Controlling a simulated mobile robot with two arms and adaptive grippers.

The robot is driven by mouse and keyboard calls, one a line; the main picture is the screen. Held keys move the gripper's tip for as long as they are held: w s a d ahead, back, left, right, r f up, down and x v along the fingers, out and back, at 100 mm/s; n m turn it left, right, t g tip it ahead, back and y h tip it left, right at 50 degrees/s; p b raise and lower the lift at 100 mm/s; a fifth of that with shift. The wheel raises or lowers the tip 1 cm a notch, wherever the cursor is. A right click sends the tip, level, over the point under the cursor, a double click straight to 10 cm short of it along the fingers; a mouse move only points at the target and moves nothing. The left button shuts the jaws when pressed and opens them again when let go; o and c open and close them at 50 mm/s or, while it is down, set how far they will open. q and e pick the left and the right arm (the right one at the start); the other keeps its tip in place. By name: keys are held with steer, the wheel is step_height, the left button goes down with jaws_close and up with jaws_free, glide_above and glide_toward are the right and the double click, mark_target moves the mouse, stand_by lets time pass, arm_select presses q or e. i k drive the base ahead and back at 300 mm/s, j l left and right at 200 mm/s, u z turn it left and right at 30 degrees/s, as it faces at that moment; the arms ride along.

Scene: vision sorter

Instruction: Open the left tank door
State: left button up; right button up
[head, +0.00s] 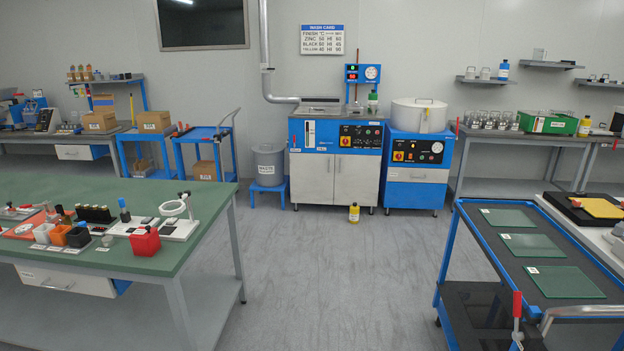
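The blue wash tank cabinet (309,134) stands against the back wall near the middle of the head view. Its left door (311,180) is pale grey and looks shut, flush with the cabinet front. The right door (358,182) beside it also looks shut. Small dark handles appear near the seam between the doors, too small to make out well. Neither of my grippers is in view.
A yellow bottle (354,213) stands on the floor before the right door. A green-topped bench (150,203) and a blue cart (471,237) flank a clear grey floor (335,270).

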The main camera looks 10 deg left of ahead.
mark_target(311, 174)
steer(key=i+u, duration=0.1)
steer(key=i, duration=3.25)
